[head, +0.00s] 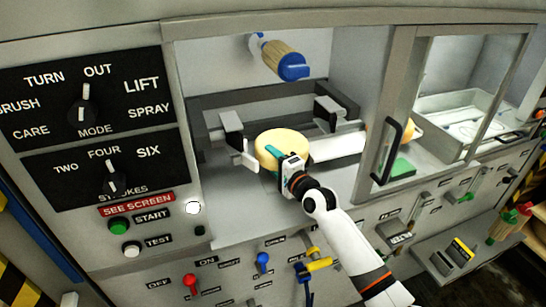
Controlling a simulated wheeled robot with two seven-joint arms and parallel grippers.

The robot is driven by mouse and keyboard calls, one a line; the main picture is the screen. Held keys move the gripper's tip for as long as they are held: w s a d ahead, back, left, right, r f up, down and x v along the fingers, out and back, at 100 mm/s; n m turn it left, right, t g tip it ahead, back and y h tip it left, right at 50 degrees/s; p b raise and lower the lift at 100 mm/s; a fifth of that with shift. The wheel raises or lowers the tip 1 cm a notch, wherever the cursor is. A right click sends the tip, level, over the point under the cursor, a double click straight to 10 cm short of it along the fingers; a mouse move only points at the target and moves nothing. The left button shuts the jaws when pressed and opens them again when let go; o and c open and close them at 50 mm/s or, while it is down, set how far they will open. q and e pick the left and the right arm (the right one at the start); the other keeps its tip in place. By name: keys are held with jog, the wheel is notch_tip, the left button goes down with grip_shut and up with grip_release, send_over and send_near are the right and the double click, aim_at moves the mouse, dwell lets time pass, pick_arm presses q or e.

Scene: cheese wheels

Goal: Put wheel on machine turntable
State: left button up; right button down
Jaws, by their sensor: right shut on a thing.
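A pale yellow cheese wheel (281,143) is inside the machine's open bay, at the middle of the head view. My right gripper (274,158) reaches in from the lower right and is shut at the wheel's front edge, with its teal finger against it. Whether the wheel rests on the turntable or is held above it, I cannot tell. The turntable itself is hidden or not clear beneath the wheel. Grey clamp-like brackets stand to the left (233,122) and right (328,112) of the wheel. My left gripper is not in view.
A brush with a blue end (293,67) hangs above the wheel. A sliding window frame with a dark handle (388,151) stands to the right, with another yellow wheel (411,130) partly behind it. The control panel (84,116) fills the left; levers and knobs line the front.

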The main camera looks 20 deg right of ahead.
jog(key=shift+r, duration=0.2)
jog(key=c, duration=0.6)
grip_release()
jog(key=shift+s+f, duration=0.1)
jog(key=shift+f, duration=0.1)
jog(key=shift+r, duration=0.15)
jog(key=b+v, duration=0.1)
jog(key=v, duration=1.1)
